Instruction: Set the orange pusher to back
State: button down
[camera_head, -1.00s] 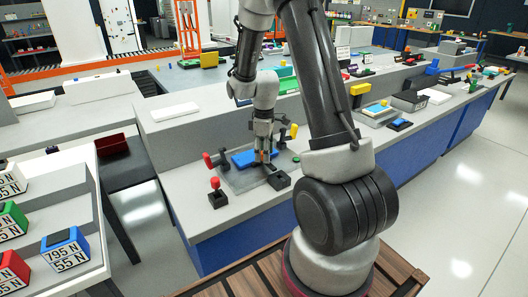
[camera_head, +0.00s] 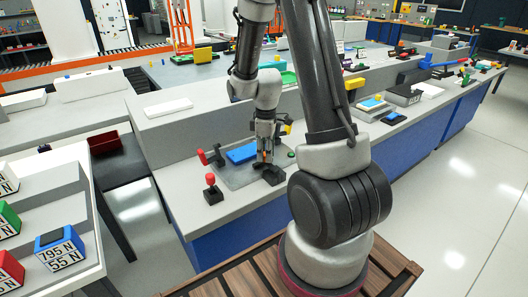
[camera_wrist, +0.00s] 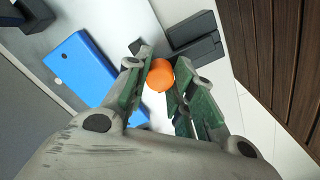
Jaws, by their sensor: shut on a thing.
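The orange pusher (camera_wrist: 161,75) shows as a round orange knob between the fingers of my gripper (camera_wrist: 165,88) in the wrist view. The two green-padded fingers are closed against it, and its lower part is hidden. In the head view my gripper (camera_head: 264,158) points down at the front right of a grey plate (camera_head: 238,179). Only a trace of orange shows there between the fingertips.
A blue block (camera_head: 240,154) lies on the plate, left of my gripper. Black blocks (camera_head: 272,175) stand close by the fingers. A red-knobbed black piece (camera_head: 212,190) stands front left, and a red-ended clamp (camera_head: 204,157) behind it. A yellow-topped part is behind the gripper.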

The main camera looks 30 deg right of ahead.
jog(key=c, duration=1.2)
grip_release()
jog(key=shift+s, duration=0.3)
jog(key=shift+o, duration=0.2)
jog(key=shift+w, duration=0.1)
jog(key=shift+r, duration=0.2)
notch_tip(320, 180, up, 12)
jog(key=shift+f, duration=0.2)
